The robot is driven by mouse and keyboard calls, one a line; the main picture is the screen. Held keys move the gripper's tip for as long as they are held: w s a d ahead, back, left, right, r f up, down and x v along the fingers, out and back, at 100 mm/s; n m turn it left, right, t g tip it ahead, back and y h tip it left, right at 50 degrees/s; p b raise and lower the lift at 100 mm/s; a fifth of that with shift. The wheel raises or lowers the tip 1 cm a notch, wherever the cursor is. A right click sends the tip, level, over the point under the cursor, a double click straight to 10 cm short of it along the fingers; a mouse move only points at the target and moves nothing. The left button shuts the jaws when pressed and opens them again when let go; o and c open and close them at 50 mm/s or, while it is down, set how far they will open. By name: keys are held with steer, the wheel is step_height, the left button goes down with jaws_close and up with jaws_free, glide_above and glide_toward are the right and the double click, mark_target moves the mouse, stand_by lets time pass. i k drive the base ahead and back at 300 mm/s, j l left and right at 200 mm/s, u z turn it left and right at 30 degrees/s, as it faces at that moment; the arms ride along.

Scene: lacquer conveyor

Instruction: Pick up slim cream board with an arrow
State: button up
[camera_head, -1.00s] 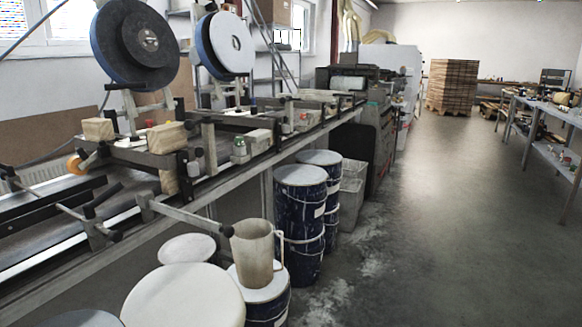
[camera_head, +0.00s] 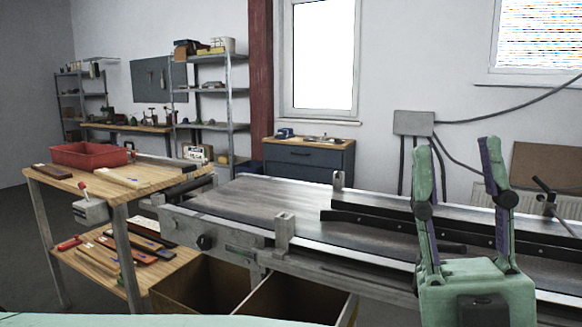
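A slim cream board (camera_head: 119,178) with a small blue mark near its right end lies flat on the top of the wooden workbench at left. The mark is too small for me to make out as an arrow. Another pale board (camera_head: 97,262) lies among dark and reddish boards on the bench's lower shelf, so I cannot be sure which is the arrow board. My green gripper (camera_head: 452,146) points up at the right, fingers wide apart and empty. It appears in front of the conveyor, far from both boards.
A red bin (camera_head: 90,156), a dark brown board (camera_head: 52,171) and a grey clamp-like device (camera_head: 90,207) are on the bench. The conveyor (camera_head: 262,198) runs rightward, with open cardboard boxes (camera_head: 287,303) below. Shelving (camera_head: 208,127) and a drawer cabinet (camera_head: 308,160) stand behind.

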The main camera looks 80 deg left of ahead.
mark_target(125, 179)
steer(key=u, duration=3.65)
steer(key=i+j+z, duration=0.15)
steer(key=i+j, duration=0.5)
steer(key=i+j+z, duration=0.15)
steer(key=i+j, duration=0.5)
steer(key=i+j+z, duration=0.1)
steer(key=i+j, duration=0.5)
steer(key=j, duration=0.25)
